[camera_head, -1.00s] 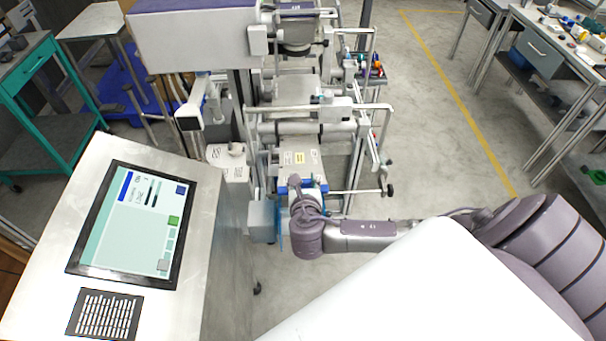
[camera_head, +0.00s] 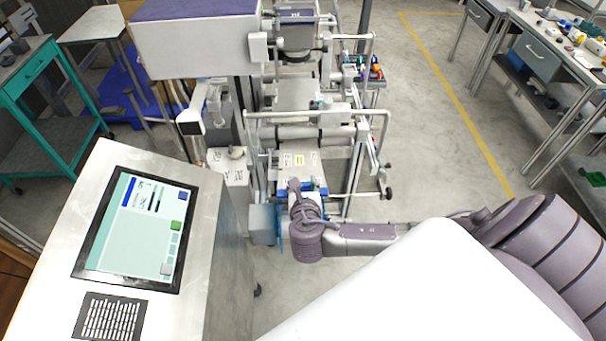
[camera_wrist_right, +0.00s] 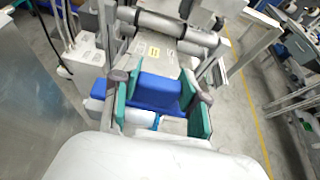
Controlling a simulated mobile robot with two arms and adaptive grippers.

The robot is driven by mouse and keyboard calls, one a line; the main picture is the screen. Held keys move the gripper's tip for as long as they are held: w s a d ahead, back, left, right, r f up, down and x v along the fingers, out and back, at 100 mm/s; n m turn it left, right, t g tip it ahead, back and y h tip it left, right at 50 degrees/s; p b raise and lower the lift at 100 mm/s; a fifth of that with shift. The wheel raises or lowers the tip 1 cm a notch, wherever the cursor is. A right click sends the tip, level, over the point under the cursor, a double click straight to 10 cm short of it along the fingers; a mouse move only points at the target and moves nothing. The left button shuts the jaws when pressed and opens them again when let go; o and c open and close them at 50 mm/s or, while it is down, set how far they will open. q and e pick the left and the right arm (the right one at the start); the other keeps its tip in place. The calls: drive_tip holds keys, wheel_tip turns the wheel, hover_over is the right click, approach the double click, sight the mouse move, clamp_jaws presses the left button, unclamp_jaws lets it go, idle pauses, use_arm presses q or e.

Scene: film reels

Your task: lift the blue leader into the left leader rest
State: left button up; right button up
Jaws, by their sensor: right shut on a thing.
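My right gripper (camera_head: 308,188) reaches over the near end of the machine in the head view. In the right wrist view its teal-padded fingers (camera_wrist_right: 160,99) stand on either side of a blue block, which I take to be the blue leader (camera_wrist_right: 158,91), and are shut on it. Another blue part (camera_wrist_right: 115,98) lies at its left, and a white roll shows just below. In the head view the gripper and wrist hide most of the blue leader (camera_head: 317,190). I cannot single out the left leader rest. My left gripper is in neither view.
A console with a screen (camera_head: 137,229) stands at the left. The machine's rollers (camera_head: 308,133) and rails lie beyond the gripper. A grey box (camera_head: 263,222) is just left of my wrist. Open floor (camera_head: 440,150) lies to the right, before a workbench (camera_head: 550,60).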

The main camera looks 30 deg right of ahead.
drive_tip(key=r+b+x, duration=0.1)
drive_tip(key=b+x, duration=0.2)
drive_tip(key=x, duration=0.8)
drive_tip(key=shift+w+d, duration=0.2)
drive_tip(key=shift+w, duration=0.2)
idle(1.2)
drive_tip(key=shift+f, duration=0.1)
drive_tip(key=shift+w+f+b, duration=0.1)
drive_tip(key=shift+b, duration=0.25)
drive_tip(key=b+x, duration=0.4)
drive_tip(key=x, duration=0.5)
drive_tip(key=shift+w+d+r+b, duration=0.25)
drive_tip(key=shift+w+d+b, duration=0.1)
drive_tip(key=shift+w, duration=0.05)
idle(0.9)
idle(1.1)
